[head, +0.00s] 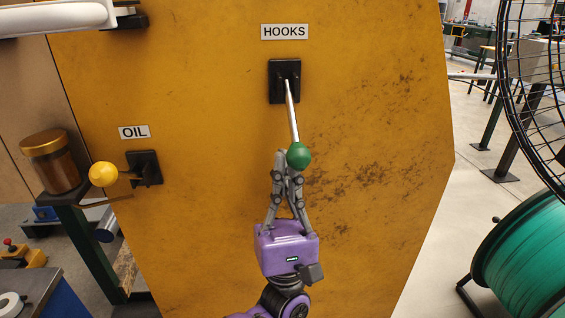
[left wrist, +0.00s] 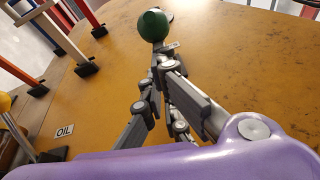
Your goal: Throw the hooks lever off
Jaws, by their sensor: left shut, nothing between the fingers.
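The hooks lever is a silver rod (head: 292,112) with a green ball knob (head: 298,155). It comes out of a black bracket (head: 284,82) under the HOOKS label (head: 284,32) on the yellow panel. The rod points down and slightly right in the head view. My left gripper (head: 284,156) is shut and empty, its fingertips beside and just left of the knob. In the left wrist view the green knob (left wrist: 152,26) is just beyond the shut fingertips; I cannot tell whether they touch. My right gripper is not in view.
A yellow-knobbed lever (head: 103,174) sits by the OIL label (head: 134,132) at left, near a brown jar (head: 50,160). A black wire guard (head: 540,80) and a green spool (head: 525,262) stand at right. The panel around the hooks lever is clear.

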